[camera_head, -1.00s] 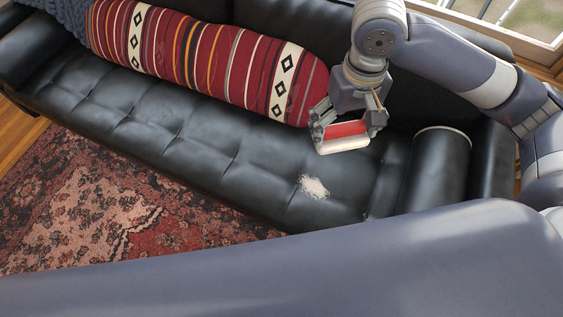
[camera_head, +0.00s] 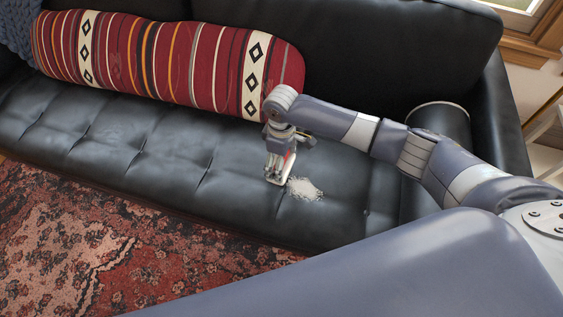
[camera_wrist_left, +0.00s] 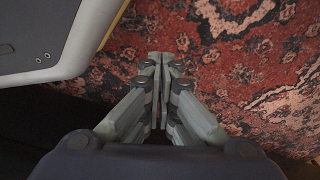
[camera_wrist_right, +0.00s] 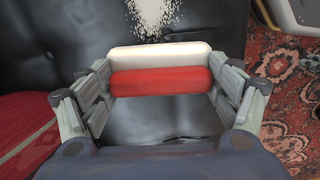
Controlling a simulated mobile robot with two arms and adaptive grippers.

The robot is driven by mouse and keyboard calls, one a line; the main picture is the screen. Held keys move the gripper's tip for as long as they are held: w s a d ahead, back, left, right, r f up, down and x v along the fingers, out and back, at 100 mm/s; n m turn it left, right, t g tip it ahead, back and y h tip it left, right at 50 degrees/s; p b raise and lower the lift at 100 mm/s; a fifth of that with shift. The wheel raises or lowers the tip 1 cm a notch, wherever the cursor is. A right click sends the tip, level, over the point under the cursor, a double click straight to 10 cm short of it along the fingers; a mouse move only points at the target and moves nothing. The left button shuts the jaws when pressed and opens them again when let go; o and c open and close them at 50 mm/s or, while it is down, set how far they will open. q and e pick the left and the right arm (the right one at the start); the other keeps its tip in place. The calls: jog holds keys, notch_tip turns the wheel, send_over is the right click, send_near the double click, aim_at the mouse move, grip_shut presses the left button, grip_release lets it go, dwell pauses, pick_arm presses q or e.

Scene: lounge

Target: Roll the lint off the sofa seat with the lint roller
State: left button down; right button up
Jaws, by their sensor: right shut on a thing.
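A patch of pale lint (camera_head: 304,189) lies on the black tufted sofa seat (camera_head: 150,150). In the right wrist view the lint (camera_wrist_right: 152,15) is just past the roller. My right gripper (camera_head: 278,172) is shut on the lint roller (camera_wrist_right: 160,55), which has a white roll and a red handle (camera_wrist_right: 160,81). The roller is low at the seat, just left of the lint in the head view; I cannot tell if it touches the leather. My left gripper (camera_wrist_left: 160,60) shows in the left wrist view, fingers together, empty, over the rug.
A striped red bolster (camera_head: 170,60) lies along the sofa back. A black cylindrical armrest cushion (camera_head: 440,120) is at the right end. A patterned red rug (camera_head: 60,240) covers the floor in front. The seat left of the roller is clear.

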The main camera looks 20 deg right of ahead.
jog(key=shift+f, duration=0.25)
notch_tip(320, 180, down, 3)
jog(key=b, duration=0.3)
jog(key=shift+r, duration=0.2)
notch_tip(320, 180, down, 2)
jog(key=b, duration=0.3)
jog(key=shift+f, duration=0.15)
pick_arm(q)
jog(key=w+r, duration=0.2)
jog(key=r, duration=0.9)
jog(key=w+r+t, duration=0.1)
jog(key=w+r, duration=0.1)
jog(key=r, duration=0.9)
jog(key=shift+w+d+r+b, duration=0.15)
jog(key=shift+w+b, duration=0.2)
jog(key=shift+w, duration=0.05)
pick_arm(e)
jog(key=shift+f, duration=0.2)
jog(key=shift+f, duration=0.35)
pick_arm(q)
jog(key=shift+s+r, duration=0.1)
jog(key=shift+r, duration=0.1)
pick_arm(e)
jog(key=shift+f, duration=0.15)
jog(key=shift+f, duration=0.2)
pick_arm(q)
jog(key=shift+r+t, duration=0.25)
jog(key=shift+t, duration=0.05)
